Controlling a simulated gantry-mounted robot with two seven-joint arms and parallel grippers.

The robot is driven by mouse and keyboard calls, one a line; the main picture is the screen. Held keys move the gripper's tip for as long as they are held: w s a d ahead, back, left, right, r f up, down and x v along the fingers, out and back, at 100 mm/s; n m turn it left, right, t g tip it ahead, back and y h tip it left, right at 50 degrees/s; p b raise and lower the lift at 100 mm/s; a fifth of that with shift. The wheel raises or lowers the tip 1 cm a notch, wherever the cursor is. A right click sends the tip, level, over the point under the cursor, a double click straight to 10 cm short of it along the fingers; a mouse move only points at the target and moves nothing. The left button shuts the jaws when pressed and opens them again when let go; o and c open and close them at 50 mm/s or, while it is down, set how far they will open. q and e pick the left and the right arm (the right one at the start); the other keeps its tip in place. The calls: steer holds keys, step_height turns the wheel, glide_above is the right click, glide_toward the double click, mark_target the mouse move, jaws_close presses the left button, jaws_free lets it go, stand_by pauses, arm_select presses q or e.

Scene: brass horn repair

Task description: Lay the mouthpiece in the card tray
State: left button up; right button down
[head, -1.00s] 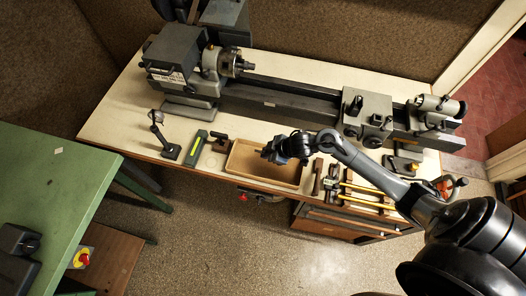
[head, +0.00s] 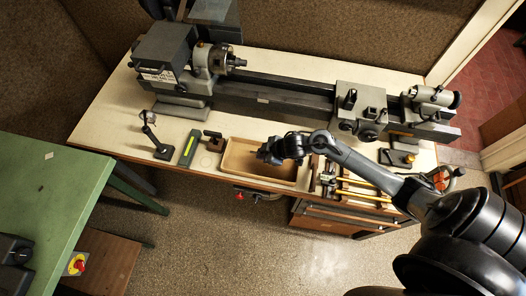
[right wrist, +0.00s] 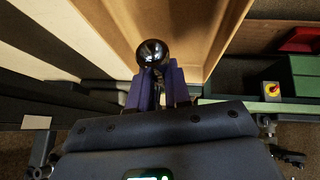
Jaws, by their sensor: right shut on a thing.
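The card tray (head: 236,164) is a shallow, open, tan box near the front edge of the bench in the head view. My right gripper (head: 264,154) is over the tray, pointing down into it. In the right wrist view, its purple fingers (right wrist: 155,90) are shut on the mouthpiece (right wrist: 152,52), whose shiny, dark, rounded end shows between the fingertips. The tray's walls (right wrist: 232,30) rise on both sides of it there. I cannot tell whether the mouthpiece touches the tray floor. In the head view the gripper hides the mouthpiece. My left gripper is not in view.
A grey lathe (head: 270,95) runs along the back of the bench. Left of the tray are a green-and-black block (head: 189,148) and a small stand (head: 160,149). Yellow-handled tools (head: 365,190) lie right of it. A green table (head: 45,190) stands at far left.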

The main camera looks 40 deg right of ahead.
steer(key=shift+f+b, duration=1.3)
steer(key=shift+f, duration=1.3)
steer(key=shift+f, duration=0.35)
steer(key=c, duration=1)
jaws_free()
